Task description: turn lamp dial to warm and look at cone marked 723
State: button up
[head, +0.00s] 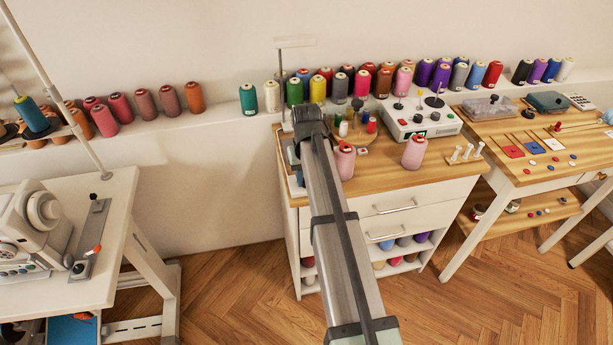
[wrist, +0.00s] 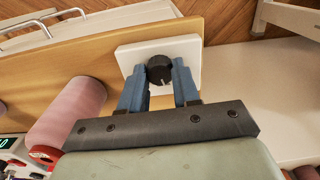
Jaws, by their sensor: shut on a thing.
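A black round dial (wrist: 160,70) with a pale pointer line sits on a white base plate (wrist: 187,48) in the wrist view. My gripper (wrist: 159,78) has its two blue fingers on either side of the dial, shut on it. Two pink cones stand on the wooden top, one close to my arm (head: 345,162) and one further right (head: 414,152). A pink cone (wrist: 68,112) also shows in the wrist view. No number 723 is readable.
A grey-white device (head: 420,117) with a green display stands at the back of the wooden top (head: 385,174). White pegs (head: 466,153) stand at its right edge. Many coloured cones line the wall ledge. A sewing machine (head: 38,225) is at left.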

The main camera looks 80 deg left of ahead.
jog(key=shift+m, duration=1.1)
jog(key=o, duration=1.1)
jog(key=shift+c, duration=0.2)
notch_tip(320, 180, up, 14)
jog(key=shift+f, duration=0.1)
